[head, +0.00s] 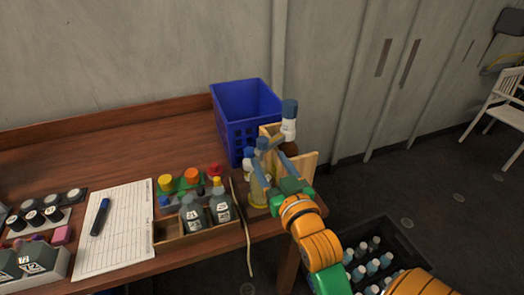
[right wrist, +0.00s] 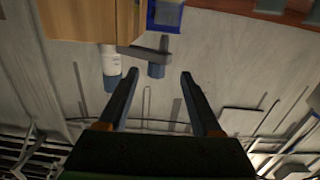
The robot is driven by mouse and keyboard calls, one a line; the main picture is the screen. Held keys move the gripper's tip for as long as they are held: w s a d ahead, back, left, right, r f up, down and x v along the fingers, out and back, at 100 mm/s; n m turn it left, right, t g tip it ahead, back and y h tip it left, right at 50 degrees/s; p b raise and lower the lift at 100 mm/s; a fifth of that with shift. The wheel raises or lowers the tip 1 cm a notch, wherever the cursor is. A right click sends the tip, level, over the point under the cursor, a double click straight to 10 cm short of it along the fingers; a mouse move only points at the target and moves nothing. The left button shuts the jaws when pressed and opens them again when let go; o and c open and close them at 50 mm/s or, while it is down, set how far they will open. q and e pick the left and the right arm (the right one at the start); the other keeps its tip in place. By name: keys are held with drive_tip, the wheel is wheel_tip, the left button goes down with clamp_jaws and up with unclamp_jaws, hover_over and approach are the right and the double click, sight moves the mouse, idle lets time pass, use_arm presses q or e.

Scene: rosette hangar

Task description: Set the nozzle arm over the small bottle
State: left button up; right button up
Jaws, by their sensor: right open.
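My right gripper (head: 267,156) is open, held over the right end of the wooden table, and its fingers partly hide what stands there. In the right wrist view its fingertips (right wrist: 160,73) are apart with nothing held between them. Beyond them a dark grey bar (right wrist: 145,52), seemingly the nozzle arm, shows beside a blue-grey cylinder (right wrist: 157,70). A white bottle with a blue cap (right wrist: 111,62) is left of it there. In the head view a small white bottle with a blue top (head: 249,155) stands near the fingers; I cannot tell whether the nozzle is over it.
A taller blue-capped bottle (head: 289,118) stands behind the gripper by a wooden panel (head: 304,163). A blue crate (head: 233,108) is at the back. Dark-topped bottles (head: 193,215) stand left of the gripper, near a cable (head: 243,225). A black crate of bottles (head: 398,238) is below right.

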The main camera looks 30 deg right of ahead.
sight(265, 146)
drive_tip(key=x, duration=0.2)
drive_tip(key=r+x, duration=0.1)
drive_tip(key=x, duration=0.4)
drive_tip(key=shift+d+r, duration=0.15)
drive_tip(key=shift+d, duration=0.1)
clamp_jaws()
idle(1.1)
